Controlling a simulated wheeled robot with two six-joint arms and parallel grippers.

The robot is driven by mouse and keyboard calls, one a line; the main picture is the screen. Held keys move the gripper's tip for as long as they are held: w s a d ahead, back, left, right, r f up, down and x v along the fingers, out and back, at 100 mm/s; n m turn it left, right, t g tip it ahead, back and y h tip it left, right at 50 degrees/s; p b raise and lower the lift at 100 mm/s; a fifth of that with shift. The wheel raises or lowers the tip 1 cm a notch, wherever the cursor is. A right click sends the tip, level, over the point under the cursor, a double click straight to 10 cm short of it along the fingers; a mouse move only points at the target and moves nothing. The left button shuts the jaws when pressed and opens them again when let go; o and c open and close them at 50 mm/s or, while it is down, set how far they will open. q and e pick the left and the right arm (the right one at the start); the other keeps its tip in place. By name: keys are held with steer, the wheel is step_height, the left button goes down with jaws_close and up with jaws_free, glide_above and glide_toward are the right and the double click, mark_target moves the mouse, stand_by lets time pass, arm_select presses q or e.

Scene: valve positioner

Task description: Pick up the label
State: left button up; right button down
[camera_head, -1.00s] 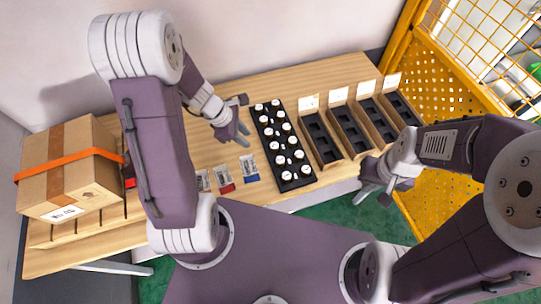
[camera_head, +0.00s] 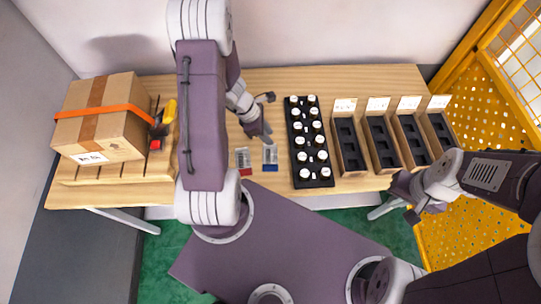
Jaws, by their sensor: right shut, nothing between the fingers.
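Two small flat labels lie on the wooden table: a grey-and-red label (camera_head: 244,161) and, to its right, a grey-and-blue label (camera_head: 270,157). My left gripper (camera_head: 267,117) is above the table, just beyond the blue label in the picture, with its fingers spread and nothing seen between them. My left upper arm covers the table left of the labels, so anything there is hidden. My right gripper (camera_head: 408,206) is shut and empty off the table's front right edge, below the open boxes.
A black tray (camera_head: 307,142) of white-capped bottles stands right of the labels. Several open cardboard boxes (camera_head: 350,152) stand further right. A taped carton (camera_head: 101,117) sits on a pallet at the left, beside a yellow-handled tool (camera_head: 169,112). A yellow perforated fence (camera_head: 480,130) bounds the right.

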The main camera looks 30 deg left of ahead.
mark_target(275, 147)
arm_select(q)
steer(key=x, duration=0.1)
steer(key=b+x, duration=0.1)
steer(key=x, duration=0.2)
steer(key=shift+s+a+f, duration=0.15)
steer(key=shift+s+f, duration=0.2)
steer(key=shift+w+f, duration=0.1)
steer(key=shift+w, duration=0.1)
steer(key=shift+s, duration=0.1)
jaws_close()
